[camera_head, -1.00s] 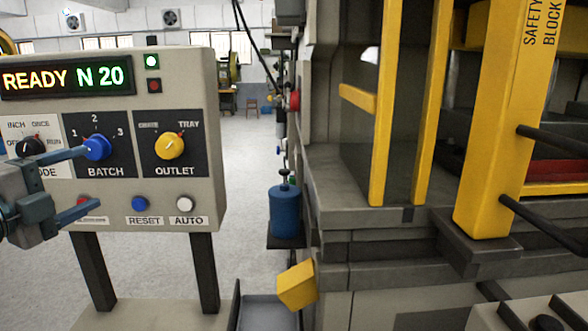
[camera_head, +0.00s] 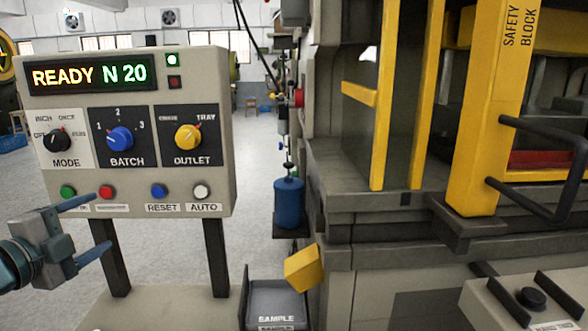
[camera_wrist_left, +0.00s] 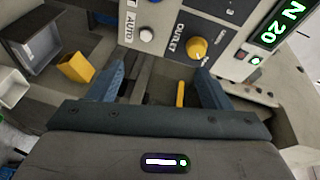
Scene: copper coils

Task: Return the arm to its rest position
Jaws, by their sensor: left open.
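My left gripper (camera_head: 92,230) comes in from the left edge of the head view, open and empty. Its two blue-grey fingers are apart, just below and in front of the lower left of the control panel (camera_head: 222,130). In the left wrist view the open fingers (camera_wrist_left: 160,85) have nothing between them in their grip. The panel's display reads READY N 20. It carries a black MODE knob (camera_head: 57,139), a blue BATCH knob (camera_head: 120,139) and a yellow OUTLET knob (camera_head: 187,138). My right gripper is not in view.
A press with a yellow safety block (camera_head: 485,120) and a black handle fills the right side. A blue canister (camera_head: 288,203) stands between panel and press. A yellow chute piece (camera_head: 303,268) hangs above the SAMPLE tray (camera_head: 275,300).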

